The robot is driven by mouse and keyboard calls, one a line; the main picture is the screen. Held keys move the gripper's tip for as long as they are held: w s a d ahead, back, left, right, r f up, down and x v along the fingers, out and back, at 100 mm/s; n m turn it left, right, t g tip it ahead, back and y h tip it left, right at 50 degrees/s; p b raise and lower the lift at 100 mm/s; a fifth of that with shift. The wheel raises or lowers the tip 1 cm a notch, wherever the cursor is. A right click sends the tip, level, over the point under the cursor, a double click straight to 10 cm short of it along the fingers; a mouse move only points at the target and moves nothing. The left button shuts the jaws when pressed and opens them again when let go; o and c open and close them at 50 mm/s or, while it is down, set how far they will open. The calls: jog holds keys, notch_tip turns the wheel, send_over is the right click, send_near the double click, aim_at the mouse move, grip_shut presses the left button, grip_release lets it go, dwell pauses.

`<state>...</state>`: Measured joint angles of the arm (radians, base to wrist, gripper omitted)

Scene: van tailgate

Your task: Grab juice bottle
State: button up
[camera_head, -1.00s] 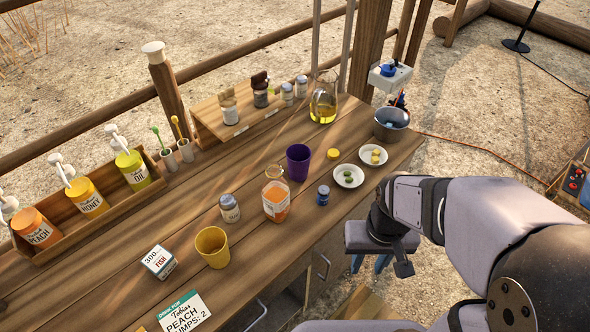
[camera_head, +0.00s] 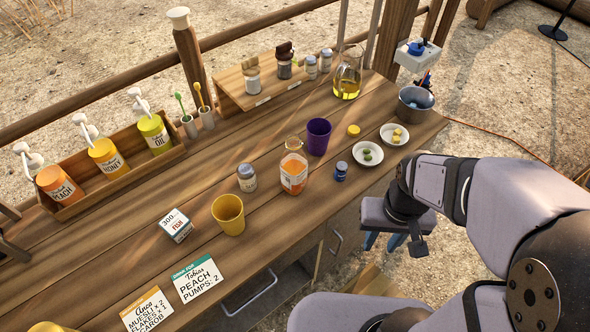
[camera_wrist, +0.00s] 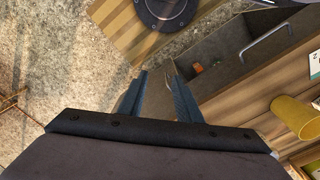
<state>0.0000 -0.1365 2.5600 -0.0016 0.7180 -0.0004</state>
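The juice bottle (camera_head: 293,174) is a clear bottle with orange liquid and a white label. It stands upright on the wooden table, between a grey-lidded jar and a small blue jar. My gripper (camera_head: 382,243) hangs off the table's front edge, to the right of and nearer than the bottle, pointing down. In the wrist view my gripper (camera_wrist: 158,85) shows two blue-grey fingers spread apart with nothing between them. The bottle is not in the wrist view.
A purple cup (camera_head: 318,137) stands behind the bottle, a yellow cup (camera_head: 229,214) to its left. The jar (camera_head: 247,178) and blue jar (camera_head: 341,171) flank it closely. Two white plates (camera_head: 394,136) lie to the right. An open drawer (camera_wrist: 240,50) sits below the table edge.

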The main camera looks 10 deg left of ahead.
jog(key=o, duration=1.1)
